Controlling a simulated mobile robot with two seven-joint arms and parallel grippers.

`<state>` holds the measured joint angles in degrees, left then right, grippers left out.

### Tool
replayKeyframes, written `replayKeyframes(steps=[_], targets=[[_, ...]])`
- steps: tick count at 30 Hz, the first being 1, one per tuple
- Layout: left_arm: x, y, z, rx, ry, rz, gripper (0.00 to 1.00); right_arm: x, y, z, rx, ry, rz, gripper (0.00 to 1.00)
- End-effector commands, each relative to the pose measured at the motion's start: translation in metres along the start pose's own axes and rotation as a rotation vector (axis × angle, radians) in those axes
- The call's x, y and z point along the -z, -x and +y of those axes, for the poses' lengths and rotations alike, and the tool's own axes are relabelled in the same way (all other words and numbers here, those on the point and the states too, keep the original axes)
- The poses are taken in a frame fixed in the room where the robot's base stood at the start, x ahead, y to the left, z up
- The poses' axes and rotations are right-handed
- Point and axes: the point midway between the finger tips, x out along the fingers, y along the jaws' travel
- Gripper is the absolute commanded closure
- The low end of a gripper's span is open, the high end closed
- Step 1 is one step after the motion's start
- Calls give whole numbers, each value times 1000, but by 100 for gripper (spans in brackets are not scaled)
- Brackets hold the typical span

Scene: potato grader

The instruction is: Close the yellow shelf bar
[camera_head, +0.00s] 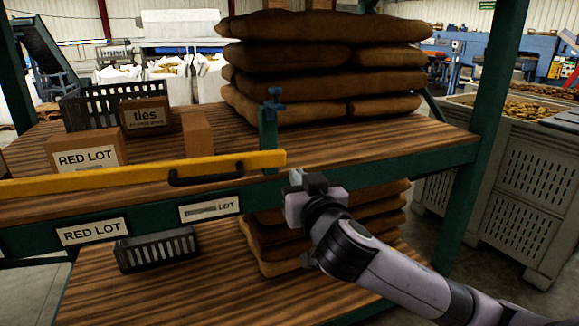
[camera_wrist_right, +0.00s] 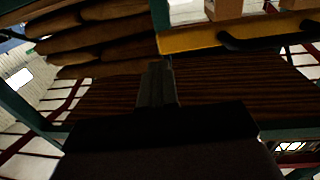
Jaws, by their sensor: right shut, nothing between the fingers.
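The yellow shelf bar (camera_head: 120,177) runs nearly level across the left part of the rack's front, with a black handle (camera_head: 205,174) near its right end. That end reaches a short green post with a blue latch (camera_head: 272,100); I cannot tell whether it is seated there. My right gripper (camera_head: 295,178) is shut and empty, just below and right of the bar's end, apart from the handle. In the right wrist view the shut fingers (camera_wrist_right: 157,85) point toward the shelf, with the bar (camera_wrist_right: 190,40) and handle (camera_wrist_right: 255,42) at upper right. My left gripper is out of view.
The wooden shelf (camera_head: 375,140) holds stacked brown sacks (camera_head: 310,80), a RED LOT box (camera_head: 88,158), a ties box (camera_head: 145,117) and a black crate (camera_head: 75,105). A lower shelf holds a small dark basket (camera_head: 155,250) and more sacks. A green upright (camera_head: 485,130) stands right.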

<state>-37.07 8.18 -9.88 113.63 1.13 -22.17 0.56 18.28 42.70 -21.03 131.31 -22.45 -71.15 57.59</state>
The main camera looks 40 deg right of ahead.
Motion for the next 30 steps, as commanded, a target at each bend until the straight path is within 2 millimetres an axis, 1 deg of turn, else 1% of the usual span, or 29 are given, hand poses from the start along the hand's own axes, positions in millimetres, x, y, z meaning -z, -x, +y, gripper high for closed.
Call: replayKeyframes(steps=[1,6,12,18,30], targets=[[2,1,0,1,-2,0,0,2,-9,1,-3,2,1,100],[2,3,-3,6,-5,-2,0,2,-36,1,-3,2,2,100],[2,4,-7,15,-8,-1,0,1,-57,0,0,0,2,100],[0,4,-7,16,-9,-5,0,1,-65,0,1,-1,1,100],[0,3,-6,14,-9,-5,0,0,-68,2,-1,0,2,100]])
